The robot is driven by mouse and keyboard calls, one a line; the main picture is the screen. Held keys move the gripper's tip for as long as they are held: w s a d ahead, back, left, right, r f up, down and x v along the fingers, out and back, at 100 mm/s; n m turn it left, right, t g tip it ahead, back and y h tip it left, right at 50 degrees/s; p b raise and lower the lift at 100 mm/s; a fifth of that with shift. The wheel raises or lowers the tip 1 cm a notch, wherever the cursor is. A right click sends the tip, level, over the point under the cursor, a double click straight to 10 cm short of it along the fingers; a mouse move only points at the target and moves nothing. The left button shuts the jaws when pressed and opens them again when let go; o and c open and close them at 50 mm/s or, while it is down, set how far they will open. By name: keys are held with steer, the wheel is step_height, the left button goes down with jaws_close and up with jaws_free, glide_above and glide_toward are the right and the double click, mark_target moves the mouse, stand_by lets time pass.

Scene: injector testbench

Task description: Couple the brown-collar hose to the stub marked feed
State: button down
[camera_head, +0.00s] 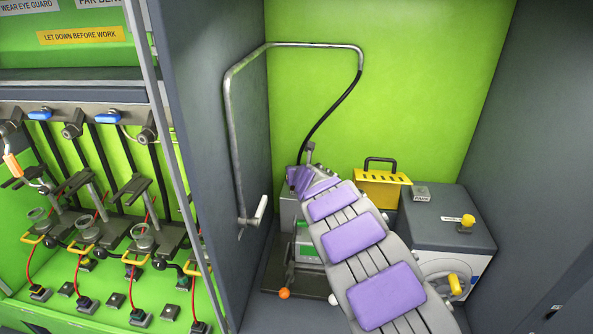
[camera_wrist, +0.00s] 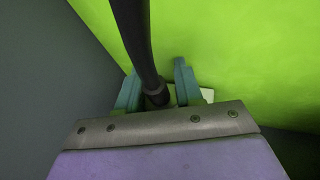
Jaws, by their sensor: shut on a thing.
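A black hose (camera_head: 331,112) hangs from the end of a bent grey pipe (camera_head: 300,45) and runs down to my gripper (camera_head: 309,155). In the wrist view the hose (camera_wrist: 135,38) comes down between the two teal jaws of my gripper (camera_wrist: 157,88), which are shut on its lower end. A dark ring shows on the hose there; I cannot make out a brown collar. The hose's tip is hidden behind the gripper body. I cannot pick out a stub marked feed; small labels are too blurred to read, and my arm covers part of the bench.
A yellow box with a black handle (camera_head: 383,184) stands behind my arm. A grey-topped unit (camera_head: 436,232) with a yellow knob (camera_head: 467,222) stands to the right. A dark wall (camera_head: 215,130) closes the left side. The green back wall (camera_head: 430,90) is clear above the bench.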

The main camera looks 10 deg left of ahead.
steer(key=shift+f+b, duration=0.7)
steer(key=shift+f, duration=0.1)
stand_by(1.2)
steer(key=shift+a, duration=0.1)
steer(key=c, duration=0.7)
jaws_free()
steer(key=shift+o, duration=0.2)
